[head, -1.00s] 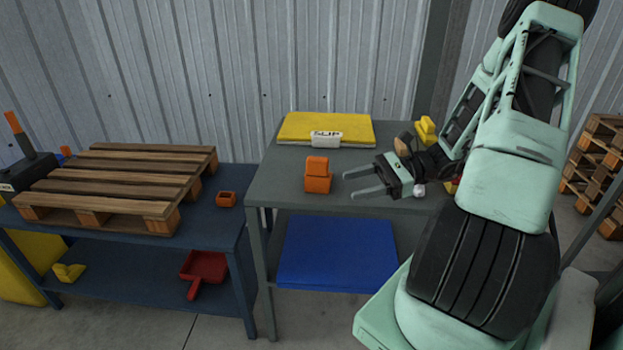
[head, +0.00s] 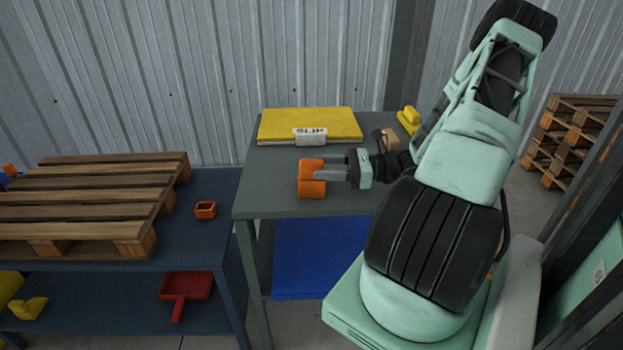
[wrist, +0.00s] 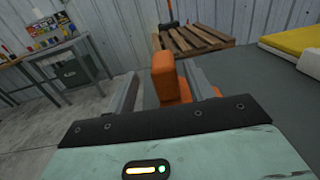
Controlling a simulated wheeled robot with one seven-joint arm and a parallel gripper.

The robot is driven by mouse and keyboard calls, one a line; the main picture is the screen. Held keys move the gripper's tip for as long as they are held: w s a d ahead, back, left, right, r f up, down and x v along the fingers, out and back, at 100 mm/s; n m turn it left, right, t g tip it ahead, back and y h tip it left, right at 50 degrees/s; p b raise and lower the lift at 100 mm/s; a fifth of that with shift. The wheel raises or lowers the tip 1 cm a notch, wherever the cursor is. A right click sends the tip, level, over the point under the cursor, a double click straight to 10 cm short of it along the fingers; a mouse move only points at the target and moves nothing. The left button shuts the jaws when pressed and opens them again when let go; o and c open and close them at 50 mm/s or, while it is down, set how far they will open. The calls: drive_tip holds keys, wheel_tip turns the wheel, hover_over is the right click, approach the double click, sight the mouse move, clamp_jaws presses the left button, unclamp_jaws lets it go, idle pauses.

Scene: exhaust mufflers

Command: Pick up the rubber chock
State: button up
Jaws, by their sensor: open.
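The rubber chock appears to be the orange stepped block (head: 311,189) near the left front of the grey table. It stands upright and also shows in the wrist view (wrist: 165,72). My gripper (head: 321,171) is open, reaching in from the right with its fingers level at the block. In the wrist view, the block stands between the two fingers, with a gap at the left finger; its lower step comes close to the right finger. I cannot tell whether either finger touches it. The block's lower part is partly hidden behind my gripper body in the wrist view.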

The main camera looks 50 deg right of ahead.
sight(304, 165)
drive_tip(key=shift+x, duration=2.7)
drive_tip(key=shift+w+d, duration=0.1)
drive_tip(key=shift+d, duration=0.1)
clamp_jaws()
